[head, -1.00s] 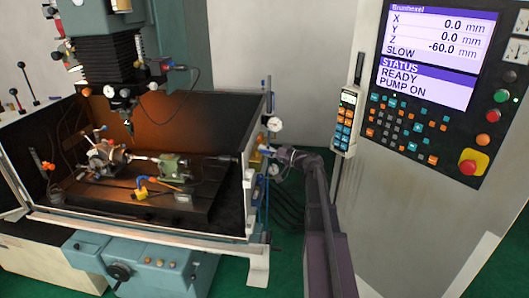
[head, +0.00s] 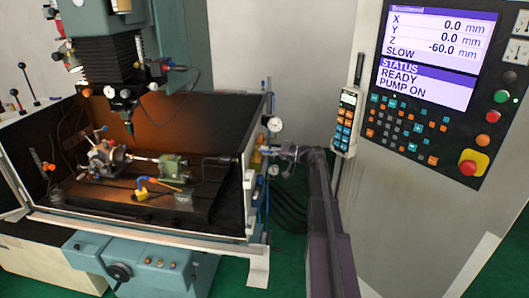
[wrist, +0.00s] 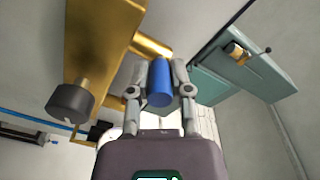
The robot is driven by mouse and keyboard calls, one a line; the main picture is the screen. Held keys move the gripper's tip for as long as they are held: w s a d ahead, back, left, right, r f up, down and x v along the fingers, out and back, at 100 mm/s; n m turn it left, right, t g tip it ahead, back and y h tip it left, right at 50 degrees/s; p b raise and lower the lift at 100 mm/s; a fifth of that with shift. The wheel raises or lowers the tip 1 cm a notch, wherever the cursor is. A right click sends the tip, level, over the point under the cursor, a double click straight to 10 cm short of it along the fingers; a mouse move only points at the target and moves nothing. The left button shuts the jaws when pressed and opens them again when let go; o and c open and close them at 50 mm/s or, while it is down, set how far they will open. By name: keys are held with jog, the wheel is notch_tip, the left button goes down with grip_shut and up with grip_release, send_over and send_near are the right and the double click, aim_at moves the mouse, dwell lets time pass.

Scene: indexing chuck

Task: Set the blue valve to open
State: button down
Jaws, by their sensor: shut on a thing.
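The blue valve handle (wrist: 160,84) is a blue cylinder in the middle of the wrist view, at the end of a short brass stem (wrist: 151,45). My gripper (wrist: 160,80) is shut on it, with one finger on each side. The stem joins a brass block (wrist: 95,40). In the head view my gripper (head: 284,151) is at the right outer side of the machine enclosure, beside the gauges. The blue handle is too small or hidden to make out there. I cannot tell the valve's setting from a marking.
A dark round knob (wrist: 70,102) sticks out of the brass block beside my left finger. Gauges (head: 274,125) and hoses are close by on the enclosure side. A handheld pendant (head: 346,120) hangs on the control cabinet (head: 400,190) to the right. The screen (head: 427,50) reads READY, PUMP ON.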

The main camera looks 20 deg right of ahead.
jog(key=shift+w+d+n+g+y, duration=0.15)
jog(key=shift+w+n+g+y, duration=0.1)
jog(key=shift+n+g+y, duration=0.4)
jog(key=c, duration=0.5)
grip_release()
jog(key=shift+c, duration=0.2)
jog(key=shift+s+d, duration=0.1)
jog(key=shift+s, duration=0.05)
jog(key=v, duration=1.1)
jog(key=shift+s+d+r, duration=0.15)
jog(key=shift+d, duration=0.15)
